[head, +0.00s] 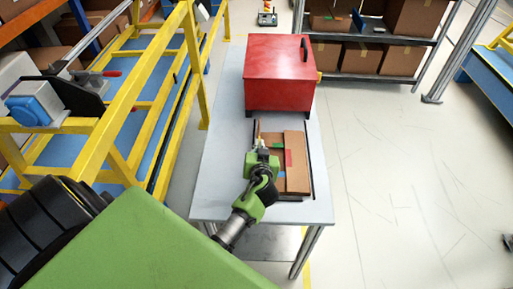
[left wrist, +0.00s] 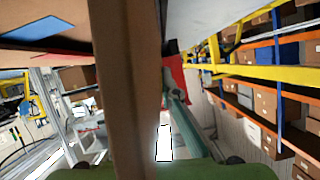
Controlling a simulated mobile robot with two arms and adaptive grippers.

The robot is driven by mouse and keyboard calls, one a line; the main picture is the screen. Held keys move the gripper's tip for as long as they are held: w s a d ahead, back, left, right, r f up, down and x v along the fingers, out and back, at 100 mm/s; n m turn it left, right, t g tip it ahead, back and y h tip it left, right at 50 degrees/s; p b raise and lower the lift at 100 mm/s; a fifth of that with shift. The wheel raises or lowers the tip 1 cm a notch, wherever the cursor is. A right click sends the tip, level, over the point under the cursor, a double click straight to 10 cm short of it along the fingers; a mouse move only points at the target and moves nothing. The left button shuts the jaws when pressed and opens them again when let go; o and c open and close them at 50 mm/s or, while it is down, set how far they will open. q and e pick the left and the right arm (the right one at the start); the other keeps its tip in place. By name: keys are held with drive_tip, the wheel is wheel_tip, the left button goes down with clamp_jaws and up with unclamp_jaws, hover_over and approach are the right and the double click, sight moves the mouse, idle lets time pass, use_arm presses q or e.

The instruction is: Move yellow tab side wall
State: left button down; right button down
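A flat cardboard carton (head: 297,150) with upright walls lies on the grey table, with green, red and blue tabs on its panels. A small pale yellowish piece shows at its left edge, just beyond my left gripper (head: 262,150); I cannot tell if it is the yellow tab. The gripper is over the carton's left side. In the left wrist view a brown cardboard wall (left wrist: 124,80) stands upright close to the camera, and a panel with a blue tab (left wrist: 55,22) is at upper left. The fingers' closure is not clear. My right gripper is not in view.
A red box (head: 280,75) with a black handle stands on the table (head: 218,165) beyond the carton. A yellow-framed rack (head: 120,125) runs along the left, near the table. Shelves with cardboard boxes (head: 362,58) stand behind.

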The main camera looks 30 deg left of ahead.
use_arm(q)
drive_tip(key=d+m+b, duration=0.1)
drive_tip(key=b, duration=0.1)
drive_tip(key=w+d+f+m+y+b, duration=0.1)
drive_tip(key=b, duration=0.1)
drive_tip(key=shift+w+g+y, duration=0.15)
drive_tip(key=shift+g+y, duration=0.15)
drive_tip(key=shift+g, duration=0.1)
drive_tip(key=shift+w+d+f+m+y+b, duration=0.1)
drive_tip(key=shift+w+d+m+y+b, duration=0.2)
drive_tip(key=shift+m+b, duration=0.55)
drive_tip(key=shift+s, duration=0.1)
drive_tip(key=c, duration=2.3)
unclamp_jaws()
